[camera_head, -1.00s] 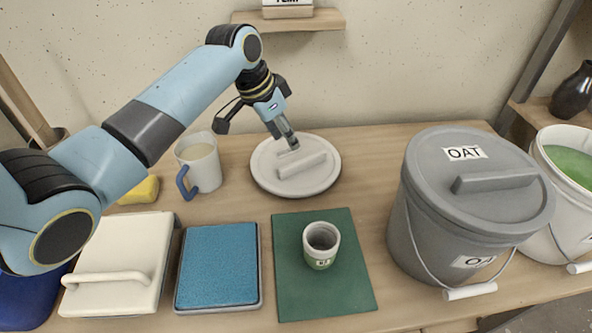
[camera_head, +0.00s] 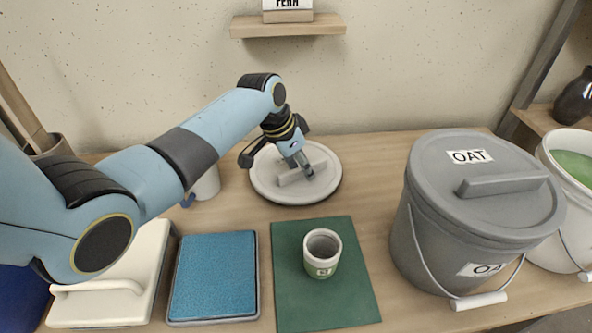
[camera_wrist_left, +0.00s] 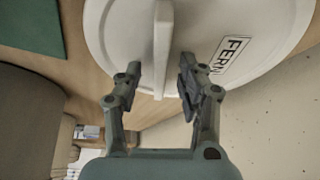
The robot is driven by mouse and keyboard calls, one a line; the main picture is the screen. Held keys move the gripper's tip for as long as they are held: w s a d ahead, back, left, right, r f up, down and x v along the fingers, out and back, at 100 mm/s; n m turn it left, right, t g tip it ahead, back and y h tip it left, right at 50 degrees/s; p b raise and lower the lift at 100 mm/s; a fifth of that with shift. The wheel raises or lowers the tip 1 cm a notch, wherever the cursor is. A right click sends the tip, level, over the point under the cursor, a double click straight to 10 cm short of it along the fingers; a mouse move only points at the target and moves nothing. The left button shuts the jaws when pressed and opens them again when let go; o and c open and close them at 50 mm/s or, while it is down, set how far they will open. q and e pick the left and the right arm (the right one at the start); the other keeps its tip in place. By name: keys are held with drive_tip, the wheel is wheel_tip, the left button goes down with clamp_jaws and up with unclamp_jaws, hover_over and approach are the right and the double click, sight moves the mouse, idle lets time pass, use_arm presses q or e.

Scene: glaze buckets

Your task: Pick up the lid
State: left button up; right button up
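A round white lid (camera_head: 264,186) with a straight bar handle lies flat on the table near the wall. In the left wrist view the lid (camera_wrist_left: 120,32) shows a FERN label (camera_wrist_left: 231,54). My left gripper (camera_head: 302,167) is down at the handle. In the left wrist view the left gripper (camera_wrist_left: 160,72) is open, with one finger on each side of the bar handle (camera_wrist_left: 163,38) and gaps visible beside it. Another lid, grey and marked OAT (camera_head: 494,205), sits on a grey bucket (camera_head: 420,244) at the right. My right gripper is not in view.
A small cup (camera_head: 322,254) stands on a green mat (camera_head: 300,300) in front. A blue pad in a tray (camera_head: 215,275) and a cream box with a handle (camera_head: 120,310) lie left of it. A mug (camera_head: 208,184) is partly hidden behind my left arm. A white bucket (camera_head: 549,150) stands far right.

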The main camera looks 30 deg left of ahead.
use_arm(q)
drive_tip(key=shift+f, duration=0.1)
clamp_jaws()
idle(0.5)
